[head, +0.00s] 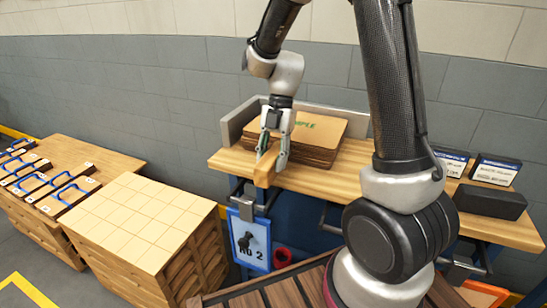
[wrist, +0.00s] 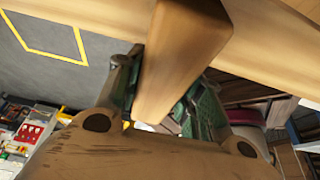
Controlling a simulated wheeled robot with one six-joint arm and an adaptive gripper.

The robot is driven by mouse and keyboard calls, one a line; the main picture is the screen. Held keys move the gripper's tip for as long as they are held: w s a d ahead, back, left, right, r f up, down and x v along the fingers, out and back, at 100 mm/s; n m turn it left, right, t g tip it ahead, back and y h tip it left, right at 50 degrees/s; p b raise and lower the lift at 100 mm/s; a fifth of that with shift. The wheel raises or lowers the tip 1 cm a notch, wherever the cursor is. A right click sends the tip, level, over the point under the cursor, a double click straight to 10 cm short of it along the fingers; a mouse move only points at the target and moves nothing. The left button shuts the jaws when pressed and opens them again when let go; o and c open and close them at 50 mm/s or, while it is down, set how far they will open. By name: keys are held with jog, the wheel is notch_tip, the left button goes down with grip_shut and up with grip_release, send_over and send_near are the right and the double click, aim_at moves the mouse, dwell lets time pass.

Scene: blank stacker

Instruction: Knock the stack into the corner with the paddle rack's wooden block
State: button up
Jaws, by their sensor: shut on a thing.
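My gripper (head: 275,137) is shut on a wooden block (head: 266,168), which hangs down from the fingers at the front left of the bench top. In the wrist view the block (wrist: 180,65) lies between the two green-padded fingers (wrist: 160,98). The stack (head: 325,130) of brown cardboard blanks, with green lettering on top, lies on the bench just right of and behind my gripper. The corner is formed by a low grey fence (head: 240,118) at the bench's left and back. My gripper hides part of the stack's left side; whether the block touches it I cannot tell.
Wooden paddles with blue handles (head: 72,192) lie on a wooden stand at the left. A pale-topped pallet stack (head: 140,215) stands before the bench (head: 345,170). Boxes (head: 495,170) and a black case (head: 490,201) occupy the bench's right end. A blue-framed sign (head: 249,240) hangs in front.

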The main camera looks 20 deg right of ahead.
jog(key=shift+s+a, duration=0.25)
jog(key=shift+s, duration=0.05)
jog(key=shift+r, duration=4.5)
jog(key=shift+d, duration=0.1)
